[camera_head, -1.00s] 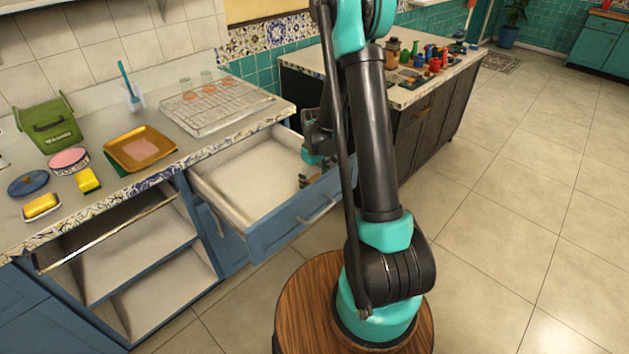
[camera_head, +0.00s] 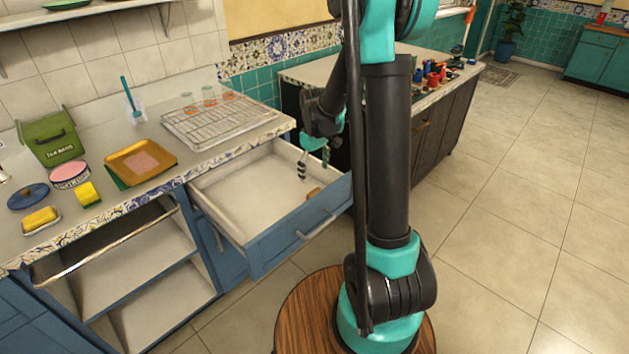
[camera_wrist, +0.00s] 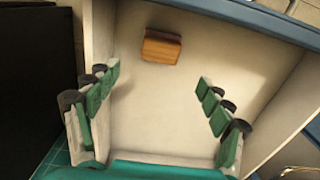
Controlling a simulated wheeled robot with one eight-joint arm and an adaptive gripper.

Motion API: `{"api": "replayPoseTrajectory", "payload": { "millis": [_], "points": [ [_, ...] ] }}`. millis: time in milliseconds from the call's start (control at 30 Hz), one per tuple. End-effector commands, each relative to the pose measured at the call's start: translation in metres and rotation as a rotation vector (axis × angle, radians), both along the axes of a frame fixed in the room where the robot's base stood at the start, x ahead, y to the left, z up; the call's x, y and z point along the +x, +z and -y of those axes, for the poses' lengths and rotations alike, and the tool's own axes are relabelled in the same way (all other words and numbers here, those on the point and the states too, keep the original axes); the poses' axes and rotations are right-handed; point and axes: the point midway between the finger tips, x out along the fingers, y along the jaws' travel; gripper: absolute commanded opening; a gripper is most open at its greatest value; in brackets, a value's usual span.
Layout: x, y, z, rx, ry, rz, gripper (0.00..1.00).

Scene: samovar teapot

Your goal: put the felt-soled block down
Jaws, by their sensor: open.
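The felt-soled block (camera_head: 313,193) is a small orange-brown wooden piece lying in the open drawer, near its front right corner. In the wrist view the block (camera_wrist: 162,47) rests on the pale drawer floor near a wall, with a darker brown upper side; I cannot make out the felt. My gripper (camera_head: 314,167) hangs above the drawer's right end, apart from the block. In the wrist view my gripper (camera_wrist: 157,80) has its green-padded fingers spread wide with nothing between them, and the block lies beyond the fingertips.
The blue-fronted drawer (camera_head: 300,230) is pulled out and otherwise bare. A wire rack (camera_head: 215,122) with several glasses stands on the counter above. A gold tray (camera_head: 140,160), yellow sponge (camera_head: 87,194) and green tea-bag tin (camera_head: 50,138) sit further left. A dark cabinet stands close on the right.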

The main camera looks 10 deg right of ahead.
Motion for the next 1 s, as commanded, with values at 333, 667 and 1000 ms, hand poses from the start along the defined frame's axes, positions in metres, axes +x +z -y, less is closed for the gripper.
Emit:
{"api": "replayPoseTrajectory", "payload": {
  "millis": [333,667,1000],
  "points": [
    [-0.025,0.024,0.007,0.005,-0.065,0.037,0.8],
    [-0.124,0.04,0.029,0.042,-0.333,0.193,0.8],
    [-0.21,0.024,0.042,0.103,-0.574,0.328,0.8]
  ]
}}
